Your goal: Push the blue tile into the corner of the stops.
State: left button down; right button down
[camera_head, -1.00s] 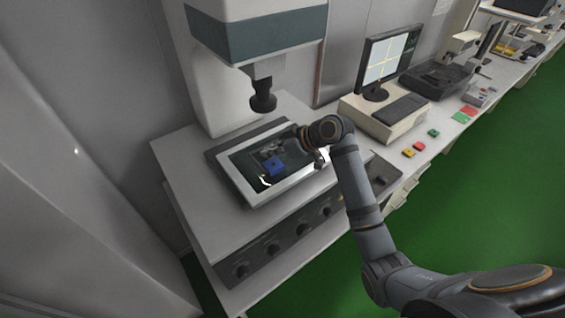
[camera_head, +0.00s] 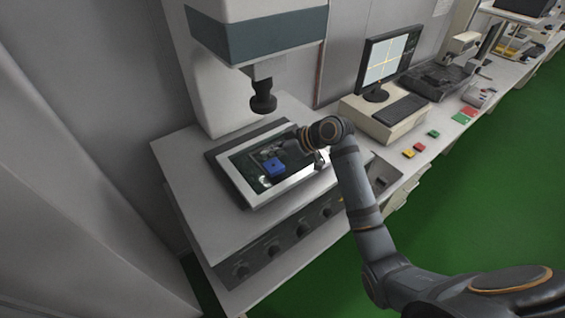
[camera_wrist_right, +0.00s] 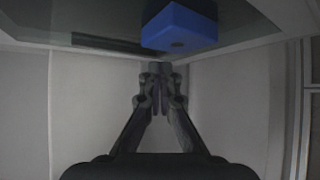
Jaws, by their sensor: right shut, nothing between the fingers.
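The blue tile (camera_head: 274,167) lies on the dark glass of the framed stage (camera_head: 240,189). It also shows at the top of the right wrist view (camera_wrist_right: 180,26). My right gripper (camera_head: 291,149) reaches in from the right over the stage, near the tile's back right side. In the wrist view its shut, empty fingers (camera_wrist_right: 160,72) point towards the tile; contact cannot be told. A dark bar (camera_wrist_right: 105,41), perhaps one of the stops, lies left of the tile in that view. The corner of the stops is not clear. My left gripper is not in view.
A measuring head with a black lens (camera_head: 263,100) hangs over the back of the stage. A monitor (camera_head: 389,60) and keyboard (camera_head: 398,109) stand to the right. Small red, yellow and green blocks (camera_head: 420,147) lie on the bench right of my arm.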

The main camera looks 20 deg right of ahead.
aim_at(273, 174)
jog(key=s+d, duration=0.1)
jog(key=s, duration=0.1)
jog(key=s+p, duration=0.1)
jog(key=s, duration=0.1)
jog(key=s+d+p, duration=0.1)
jog(key=s, duration=0.2)
jog(key=shift+d, duration=0.3)
jog(key=shift+s+d+p, duration=0.1)
jog(key=shift+s+p, duration=0.2)
jog(key=shift+s, duration=0.15)
jog(key=shift+f, duration=0.15)
jog(key=shift+f+b, duration=1)
jog(key=shift+f, duration=0.15)
jog(key=shift+r, duration=0.2)
jog(key=shift+w, duration=0.1)
